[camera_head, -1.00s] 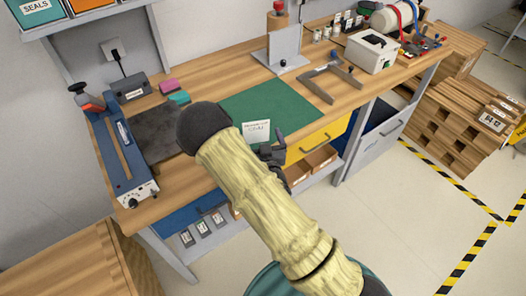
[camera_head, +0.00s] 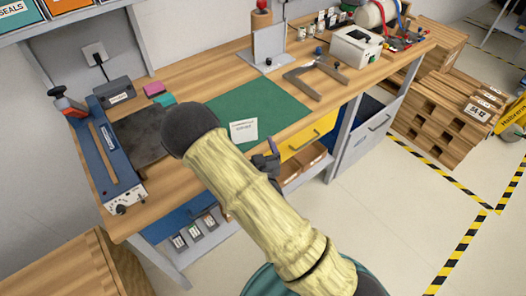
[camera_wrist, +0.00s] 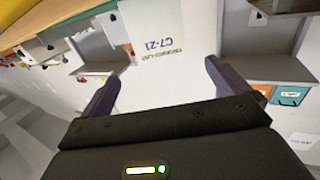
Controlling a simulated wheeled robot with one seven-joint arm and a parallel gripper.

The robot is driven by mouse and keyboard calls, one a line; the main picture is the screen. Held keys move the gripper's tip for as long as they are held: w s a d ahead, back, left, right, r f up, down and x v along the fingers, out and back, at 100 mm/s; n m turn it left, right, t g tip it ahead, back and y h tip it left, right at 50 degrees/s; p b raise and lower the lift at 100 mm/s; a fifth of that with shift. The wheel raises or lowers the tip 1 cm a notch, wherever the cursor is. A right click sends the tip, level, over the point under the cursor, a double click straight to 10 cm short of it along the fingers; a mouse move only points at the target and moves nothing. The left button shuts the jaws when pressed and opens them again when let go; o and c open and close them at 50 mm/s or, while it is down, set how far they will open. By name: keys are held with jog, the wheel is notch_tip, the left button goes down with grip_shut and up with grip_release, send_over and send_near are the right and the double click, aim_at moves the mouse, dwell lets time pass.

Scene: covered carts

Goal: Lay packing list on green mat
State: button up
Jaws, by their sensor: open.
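The packing list (camera_head: 243,131) is a small white sheet with dark print, over the front part of the green mat (camera_head: 268,102) on the workbench. It appears to rest on the mat, though I cannot tell if it lies fully flat. In the head view my gripper (camera_head: 268,162) is just in front of the bench edge, partly hidden by my arm.
A blue sealer (camera_head: 112,160) and a dark plate (camera_head: 139,137) are left of the mat. A yellow drawer (camera_head: 308,137) lies under the bench edge. Wooden pallets (camera_head: 440,120) stand at the right.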

jog(key=d+m+g+h, duration=0.5)
jog(key=d+g, duration=0.2)
jog(key=d, duration=0.2)
jog(key=s+d+r+n+g, duration=0.1)
jog(key=s+d+r+g, duration=0.1)
jog(key=s, duration=0.6)
jog(key=s+d+r+n+g+y, duration=0.1)
jog(key=s+d+r+g, duration=0.2)
jog(key=s+r+g, duration=0.2)
jog(key=s+g, duration=0.1)
jog(key=s, duration=0.2)
jog(key=shift+s+r+n, duration=0.15)
jog(key=shift+r+n, duration=0.05)
jog(key=shift+n, duration=0.1)
jog(key=shift+d+r, duration=0.1)
jog(key=shift+p+v, duration=0.9)
jog(key=shift+p, duration=0.1)
jog(key=shift+w, duration=0.2)
